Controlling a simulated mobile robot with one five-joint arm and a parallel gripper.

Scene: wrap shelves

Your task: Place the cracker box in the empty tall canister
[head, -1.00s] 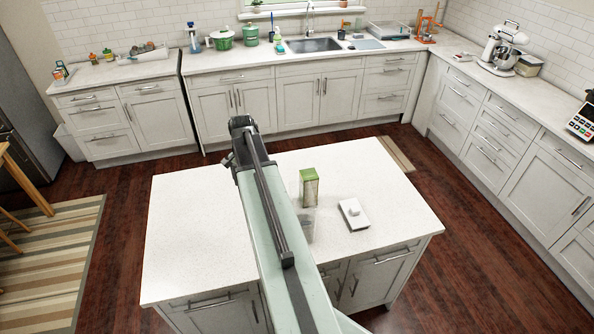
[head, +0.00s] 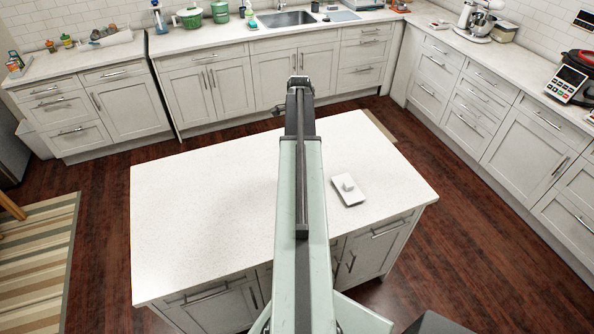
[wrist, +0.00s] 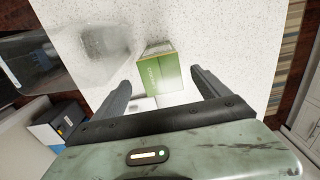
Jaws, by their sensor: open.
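The cracker box (wrist: 162,72), green with some lettering, shows in the wrist view in front of my gripper (wrist: 162,76). My gripper is open, with one finger on each side of the box; I cannot tell whether either touches it. The clear canister (wrist: 103,45) stands just left of the box in the wrist view, and it looks empty. In the head view my arm hides both the box and the canister.
A white lid-like slab with a knob (head: 348,189) lies on the island top (head: 200,200), right of my arm. The island's left half is bare. Counters (head: 210,47) run along the back and right walls.

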